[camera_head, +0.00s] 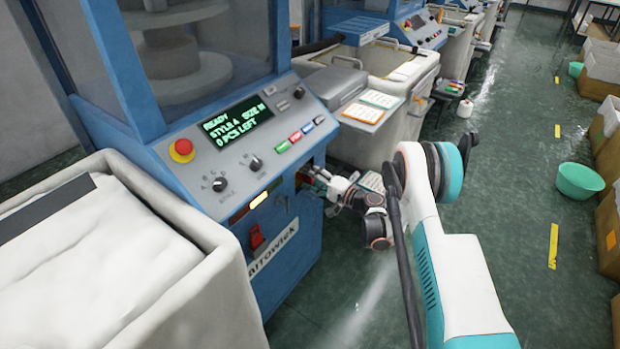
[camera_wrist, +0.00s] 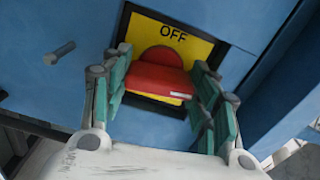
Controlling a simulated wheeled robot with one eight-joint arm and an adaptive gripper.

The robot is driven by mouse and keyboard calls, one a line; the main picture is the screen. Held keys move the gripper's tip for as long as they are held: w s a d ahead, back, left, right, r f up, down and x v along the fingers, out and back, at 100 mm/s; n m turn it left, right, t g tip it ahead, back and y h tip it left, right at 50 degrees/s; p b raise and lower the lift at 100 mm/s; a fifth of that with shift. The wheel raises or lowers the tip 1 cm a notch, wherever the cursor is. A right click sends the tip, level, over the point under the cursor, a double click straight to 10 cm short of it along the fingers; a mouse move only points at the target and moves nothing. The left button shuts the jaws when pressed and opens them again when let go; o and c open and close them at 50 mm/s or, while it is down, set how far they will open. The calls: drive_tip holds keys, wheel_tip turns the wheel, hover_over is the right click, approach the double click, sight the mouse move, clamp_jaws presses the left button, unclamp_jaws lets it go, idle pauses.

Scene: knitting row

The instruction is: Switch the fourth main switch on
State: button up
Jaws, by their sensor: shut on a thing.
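The main switch is a red handle (camera_wrist: 160,80) on a yellow plate (camera_wrist: 208,48) marked OFF, fixed to a blue panel. The handle lies roughly crosswise below the word OFF. My gripper (camera_wrist: 163,62) has its teal fingers on either side of the handle and is shut on it. The lower part of the plate is partly hidden by the handle and fingers. In the head view, my gripper (camera_head: 316,181) is at the right side of the nearest blue machine (camera_head: 290,235); the gripped switch is too small to make out there.
The machine's panel carries a display (camera_head: 236,122) reading READY, a red button (camera_head: 182,150) and knobs. A red part (camera_head: 256,238) sits lower on its front. A white-filled bin (camera_head: 110,260) stands at left. The aisle at right is open, with a teal basin (camera_head: 580,181).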

drive_tip(key=shift+m, duration=0.6)
drive_tip(key=o, duration=0.8)
drive_tip(key=v, duration=1.2)
